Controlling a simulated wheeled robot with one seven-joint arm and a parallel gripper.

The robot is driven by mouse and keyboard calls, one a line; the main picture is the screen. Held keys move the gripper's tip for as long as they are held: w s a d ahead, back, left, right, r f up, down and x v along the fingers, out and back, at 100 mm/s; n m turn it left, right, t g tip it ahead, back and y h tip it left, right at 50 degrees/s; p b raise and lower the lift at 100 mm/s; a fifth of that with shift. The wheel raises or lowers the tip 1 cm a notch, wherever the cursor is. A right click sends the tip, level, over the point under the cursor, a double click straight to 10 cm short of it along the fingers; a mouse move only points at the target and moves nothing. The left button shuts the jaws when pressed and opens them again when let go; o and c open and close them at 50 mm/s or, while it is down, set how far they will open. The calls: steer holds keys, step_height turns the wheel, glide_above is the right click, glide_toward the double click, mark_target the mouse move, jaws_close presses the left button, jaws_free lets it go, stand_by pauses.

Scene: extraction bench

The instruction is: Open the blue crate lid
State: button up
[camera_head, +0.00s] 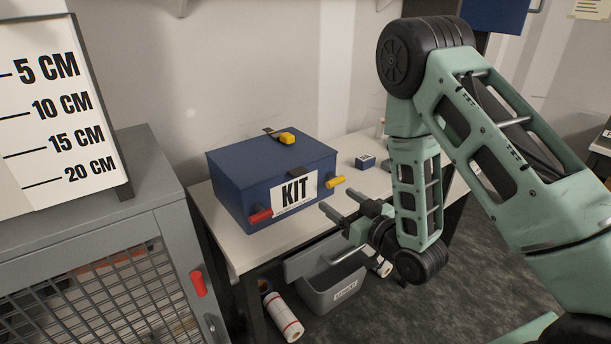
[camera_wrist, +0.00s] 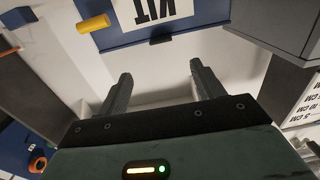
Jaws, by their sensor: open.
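The blue crate (camera_head: 230,185) stands on the white bench, with a KIT label on its front. Its lid (camera_head: 255,152) is shut, with a black strap and yellow piece on top. A red handle (camera_head: 261,215) and a yellow handle (camera_head: 335,182) stick out at the front. My gripper (camera_head: 335,203) is open and empty, in front of the crate and apart from it. In the wrist view, which looks upside down, the crate (camera_wrist: 118,38) and yellow handle (camera_wrist: 93,24) are beyond the open fingers (camera_wrist: 158,80). The lid top is not clear in that view.
The white bench (camera_head: 225,240) has a small dark blue box (camera_head: 365,162) right of the crate. A grey mesh cabinet (camera_head: 110,240) stands at the left. A grey bin (camera_head: 335,290) and a paper roll (camera_head: 284,318) are below the bench.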

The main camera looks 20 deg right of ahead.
mark_target(302, 174)
steer(key=b+x, duration=0.1)
steer(key=b, duration=0.3)
steer(key=b+x, duration=0.1)
steer(key=b, duration=0.4)
steer(key=shift+w+a+f, duration=0.15)
steer(key=shift+w+f, duration=0.15)
steer(key=shift+w, duration=0.05)
steer(key=b, duration=0.3)
steer(key=shift+w+a, duration=0.1)
steer(key=p+x, duration=0.1)
steer(key=x, duration=0.2)
steer(key=p+x, duration=0.1)
steer(key=x, duration=0.2)
steer(key=p+x, duration=0.1)
steer(key=x, duration=0.3)
steer(key=shift+r, duration=0.3)
steer(key=shift+x, duration=0.8)
